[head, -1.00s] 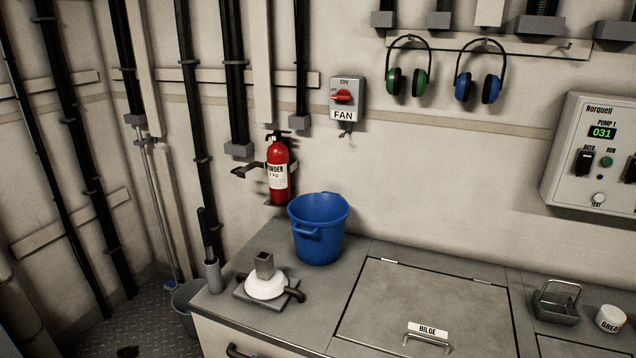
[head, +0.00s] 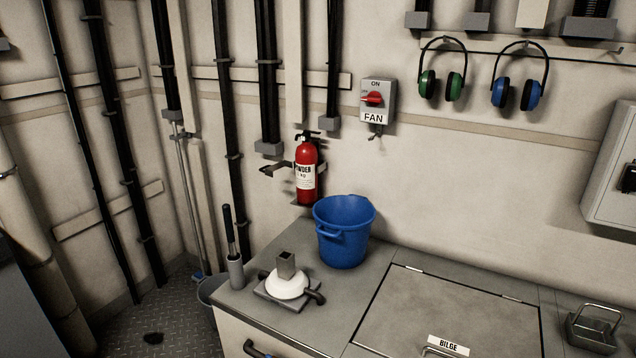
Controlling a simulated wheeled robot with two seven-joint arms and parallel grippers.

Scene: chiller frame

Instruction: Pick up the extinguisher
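The red fire extinguisher (head: 306,172) with a white powder label and black top hangs upright on the wall in the head view, left of centre. A dark wall bracket (head: 282,169) shows beside it. The blue bucket (head: 343,232) stands on the counter in front and to the right of it, close to its lower end. Neither of my grippers is in view.
The grey counter (head: 380,279) carries a white-domed fitting (head: 288,283) on its left part and a hatch labelled BILGE (head: 450,312). A metal basket (head: 592,327) stands at the right. A FAN switch (head: 377,101) is on the wall. Open floor (head: 178,318) shows at lower left.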

